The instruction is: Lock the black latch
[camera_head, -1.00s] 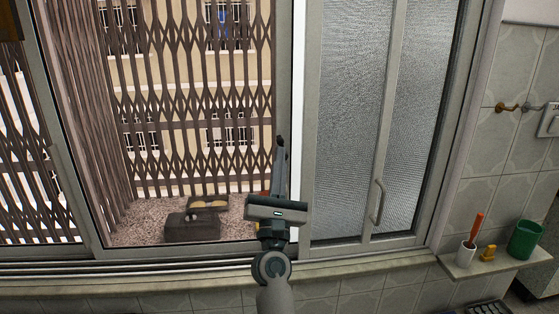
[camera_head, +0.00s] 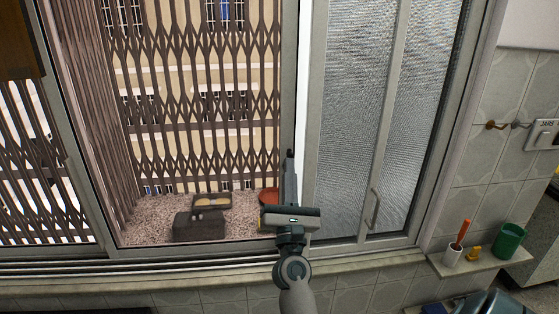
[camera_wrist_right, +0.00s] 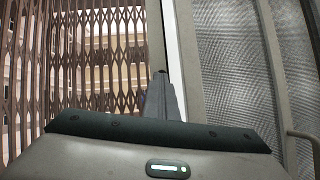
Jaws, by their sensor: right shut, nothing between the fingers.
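My right gripper (camera_head: 290,156) is shut and empty, its fingers pointing up and away in front of the upright frame between the open window and the frosted pane. In the right wrist view its dark fingertips (camera_wrist_right: 161,75) lie over the same upright frame (camera_wrist_right: 177,40). I cannot make out the black latch in either view; the gripper hides part of the frame. The frosted sliding pane (camera_head: 350,110) with a grey handle (camera_head: 373,210) is to the right of the gripper. My left gripper is not in view.
A brown folding grille (camera_head: 190,110) stands beyond the open window. A dark box (camera_head: 199,227) and a reddish pot (camera_head: 268,196) sit on the ledge outside.

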